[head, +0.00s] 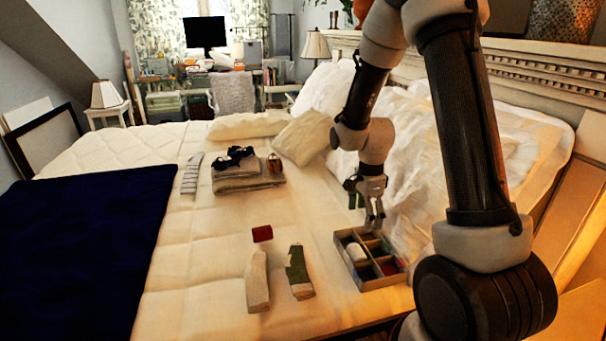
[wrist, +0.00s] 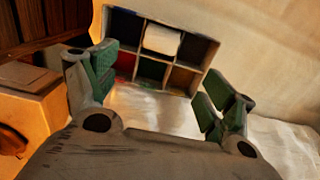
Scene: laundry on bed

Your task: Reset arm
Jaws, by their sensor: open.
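My gripper (head: 374,222) is open and points down above the far side of a divided box on the bed. In the wrist view my gripper (wrist: 158,92) shows two green-padded fingers spread wide with nothing between them. The divided box (head: 379,285) has several compartments; one holds a white rolled item (head: 356,252), and a red item (head: 389,268) lies in another. The box (wrist: 143,18) also shows beyond the fingers in the wrist view, with the white item (wrist: 161,39) in a far middle compartment.
A red item (head: 262,233), a pale sock-like item (head: 257,282) and a green-and-white one (head: 299,272) lie left of the box. Folded cloth (head: 248,180) sits farther back. A dark blue blanket (head: 80,250) covers the left of the bed. Pillows (head: 304,138) and white bedding (head: 420,130) lie behind.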

